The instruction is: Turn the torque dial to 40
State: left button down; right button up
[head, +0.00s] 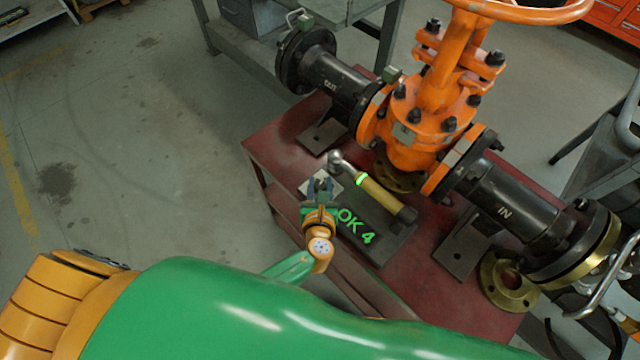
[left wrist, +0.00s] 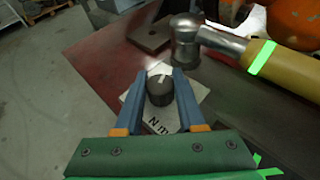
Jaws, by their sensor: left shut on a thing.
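The torque dial (left wrist: 160,90) is a dark round knob with a white pointer line on a light plate (left wrist: 197,116) marked "N m". In the left wrist view the pointer aims up, slightly right. My left gripper (left wrist: 160,84) has its two blue fingers on either side of the dial, shut on it. In the head view my left gripper (head: 321,186) hides most of the dial. The plate's scale numbers are hidden or too small to read. My right gripper is not in view.
A torque wrench (head: 378,194) with a yellow sleeve and green band lies just right of the dial. The orange gate valve (head: 415,125) and black pipes stand behind on the red table (head: 284,142).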

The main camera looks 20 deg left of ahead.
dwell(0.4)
pick_arm(q)
jog(key=c, duration=0.5)
grip_release()
jog(key=p+v, duration=0.1)
jog(key=v, duration=0.6)
jog(key=shift+r+p, duration=0.1)
jog(key=shift+p, duration=0.3)
